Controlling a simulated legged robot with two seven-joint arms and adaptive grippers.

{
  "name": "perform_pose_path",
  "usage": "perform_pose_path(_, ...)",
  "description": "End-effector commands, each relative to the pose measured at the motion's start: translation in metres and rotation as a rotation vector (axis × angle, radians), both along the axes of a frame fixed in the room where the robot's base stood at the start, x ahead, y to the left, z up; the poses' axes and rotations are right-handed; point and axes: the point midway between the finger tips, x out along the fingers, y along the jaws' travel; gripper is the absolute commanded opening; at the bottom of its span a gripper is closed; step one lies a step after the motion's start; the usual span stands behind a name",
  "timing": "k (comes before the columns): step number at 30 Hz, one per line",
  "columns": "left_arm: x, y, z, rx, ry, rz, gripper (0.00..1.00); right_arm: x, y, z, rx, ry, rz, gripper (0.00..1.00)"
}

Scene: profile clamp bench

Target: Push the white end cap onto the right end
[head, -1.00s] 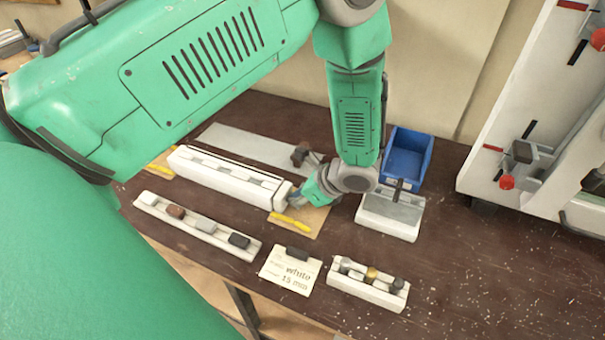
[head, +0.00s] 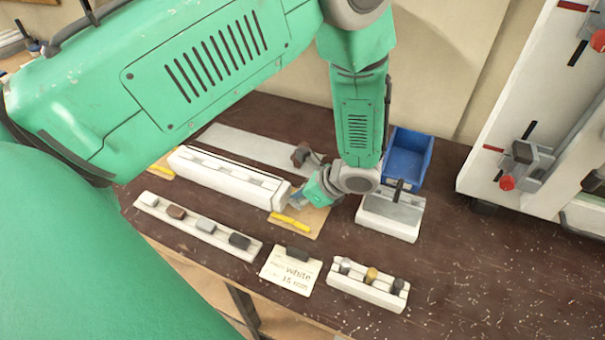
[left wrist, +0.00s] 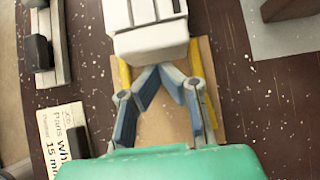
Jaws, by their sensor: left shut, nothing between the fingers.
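The white profile (head: 225,180) lies in a long white holder on the bench. A white cap-like piece (left wrist: 152,44) covers its right end in the left wrist view; in the head view this end (head: 281,197) is small, and I cannot tell whether the cap is fully seated. My left gripper (head: 297,199) is at that end. In the left wrist view the left gripper (left wrist: 166,67) has its fingertips together, empty, at or against the cap's outer face. Any gap is too small to tell. My right gripper is not in view.
A cap rack (head: 190,222) with several coloured caps lies in front. A card reading white, 15 mm (head: 289,272) and a plug rack (head: 367,289) stand nearby. A blue bin (head: 408,157), a white block with a grey top (head: 390,212) and a clamp rack (head: 520,110) are at right.

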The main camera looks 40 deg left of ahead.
Motion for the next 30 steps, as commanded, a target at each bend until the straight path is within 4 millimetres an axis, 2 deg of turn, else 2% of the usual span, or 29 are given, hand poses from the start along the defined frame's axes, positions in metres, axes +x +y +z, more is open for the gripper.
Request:
perform_pose_path(6, 0.003, -0.010, 0.000, -0.002, -0.001, -0.001, 0.00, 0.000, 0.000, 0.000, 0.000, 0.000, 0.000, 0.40)
perform_pose_path(11, 0.003, -0.011, 0.003, -0.002, -0.001, -0.001, 0.00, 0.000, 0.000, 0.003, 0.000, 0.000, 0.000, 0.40)
perform_pose_path(30, 0.003, -0.011, 0.054, -0.002, -0.002, 0.000, 0.00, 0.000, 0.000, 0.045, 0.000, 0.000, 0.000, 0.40)
